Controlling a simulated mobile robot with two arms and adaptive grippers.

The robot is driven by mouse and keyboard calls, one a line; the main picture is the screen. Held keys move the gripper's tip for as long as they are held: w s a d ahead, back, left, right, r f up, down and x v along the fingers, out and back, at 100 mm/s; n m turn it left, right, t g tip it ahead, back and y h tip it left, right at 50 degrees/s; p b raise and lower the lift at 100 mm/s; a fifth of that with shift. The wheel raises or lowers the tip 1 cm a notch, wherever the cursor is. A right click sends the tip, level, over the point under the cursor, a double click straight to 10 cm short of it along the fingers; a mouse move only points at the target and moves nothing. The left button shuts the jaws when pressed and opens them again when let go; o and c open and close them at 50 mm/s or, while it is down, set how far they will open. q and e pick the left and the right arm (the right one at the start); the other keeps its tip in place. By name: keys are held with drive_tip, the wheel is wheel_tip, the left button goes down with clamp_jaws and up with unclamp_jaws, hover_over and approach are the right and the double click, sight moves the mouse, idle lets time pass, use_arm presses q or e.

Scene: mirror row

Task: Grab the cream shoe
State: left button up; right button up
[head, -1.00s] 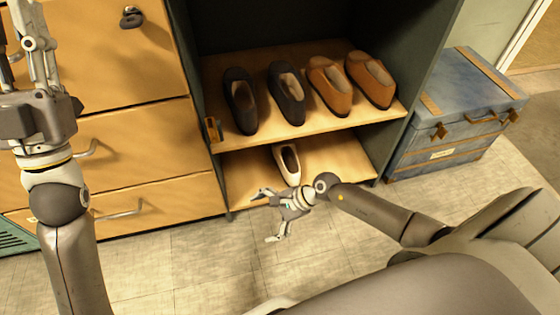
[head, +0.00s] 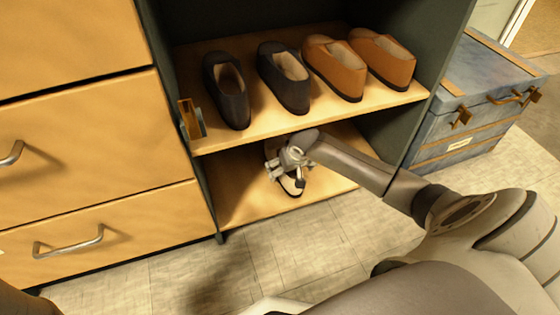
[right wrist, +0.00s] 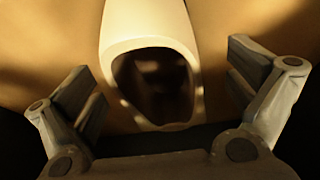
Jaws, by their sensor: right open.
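The cream shoe (right wrist: 150,28) lies on the lower shelf (head: 330,180) of the cabinet. In the right wrist view its opening faces my gripper, and its toe runs out of the top of the picture. My right gripper (right wrist: 165,90) is open, with one finger on each side of the shoe and a gap on both sides. In the head view my right gripper (head: 287,172) is at the lower shelf and hides most of the shoe. My left gripper is not in view.
The upper shelf (head: 225,138) above my right arm holds two dark shoes (head: 228,90) and two brown shoes (head: 335,68). Wooden drawers (head: 90,150) stand at the left. A blue trunk (head: 460,135) stands at the right.

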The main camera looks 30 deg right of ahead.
drive_tip(key=shift+w+d+f+b, duration=0.15)
drive_tip(key=shift+w+b, duration=0.2)
drive_tip(key=shift+w, duration=0.35)
drive_tip(key=shift+w+d+r+b, duration=0.15)
drive_tip(key=shift+w+b, duration=0.15)
drive_tip(key=shift+w, duration=0.4)
drive_tip(key=w+b, duration=0.2)
drive_tip(key=w, duration=0.1)
drive_tip(key=w+d+b, duration=0.1)
drive_tip(key=shift+w+f+b, duration=0.15)
drive_tip(key=shift+f+b, duration=0.15)
drive_tip(key=shift+f, duration=0.05)
drive_tip(key=shift+w+d+f+b, duration=0.1)
drive_tip(key=shift+w+f+b, duration=0.2)
drive_tip(key=shift+b, duration=0.35)
drive_tip(key=shift+r, duration=0.1)
drive_tip(key=c, duration=1.3)
drive_tip(key=shift+r, duration=0.15)
drive_tip(key=shift+r+p, duration=0.4)
drive_tip(key=shift+p, duration=0.35)
drive_tip(key=shift+r, duration=0.2)
